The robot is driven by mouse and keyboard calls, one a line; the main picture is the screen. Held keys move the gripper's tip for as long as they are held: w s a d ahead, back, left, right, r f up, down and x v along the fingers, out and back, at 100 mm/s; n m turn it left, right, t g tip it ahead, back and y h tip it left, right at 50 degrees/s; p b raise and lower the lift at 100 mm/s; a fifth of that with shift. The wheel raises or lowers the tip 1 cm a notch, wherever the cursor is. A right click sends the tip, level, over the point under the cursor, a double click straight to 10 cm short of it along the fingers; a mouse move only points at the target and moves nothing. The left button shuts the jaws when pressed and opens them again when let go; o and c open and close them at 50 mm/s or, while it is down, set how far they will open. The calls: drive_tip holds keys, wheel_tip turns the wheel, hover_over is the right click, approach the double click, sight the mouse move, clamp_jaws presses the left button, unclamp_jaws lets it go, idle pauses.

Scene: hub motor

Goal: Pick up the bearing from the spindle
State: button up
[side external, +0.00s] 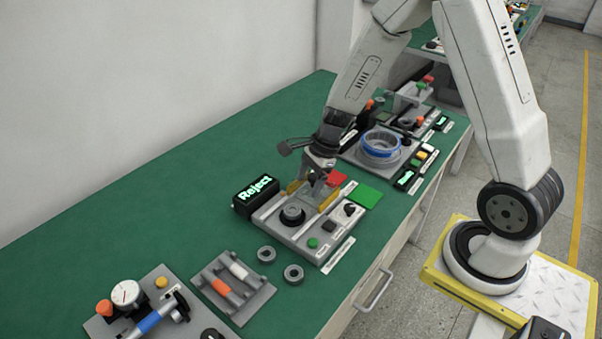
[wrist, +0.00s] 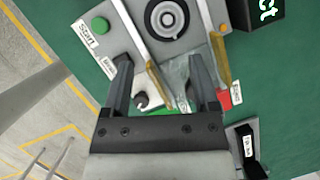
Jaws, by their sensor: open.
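A dark ring-shaped bearing (side external: 292,214) sits on the spindle of the grey test fixture (side external: 318,247). In the wrist view the bearing (wrist: 167,18) is near the top edge, seen from above around the spindle's centre. My gripper (side external: 316,184) is above the back part of the fixture, behind and to the right of the bearing in the side view.
Yellow guards (side external: 327,200) stand on the fixture near my gripper. A black "Reject" display (side external: 256,195) is on its left. Two loose rings (side external: 266,254) (side external: 293,274) lie in front. A red pad (side external: 337,178) and green pad (side external: 366,195) are to the right. Green table is clear at left.

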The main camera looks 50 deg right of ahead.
sight(292, 210)
drive_tip(key=shift+w+d+f+m, duration=0.25)
drive_tip(key=shift+w+f+m, duration=0.3)
drive_tip(key=shift+m, duration=0.45)
drive_tip(key=shift+x, duration=1.25)
drive_tip(key=shift+a, duration=0.1)
drive_tip(key=shift+x, duration=2.55)
drive_tip(key=shift+a, duration=0.1)
drive_tip(key=shift+r, duration=0.1)
clamp_jaws()
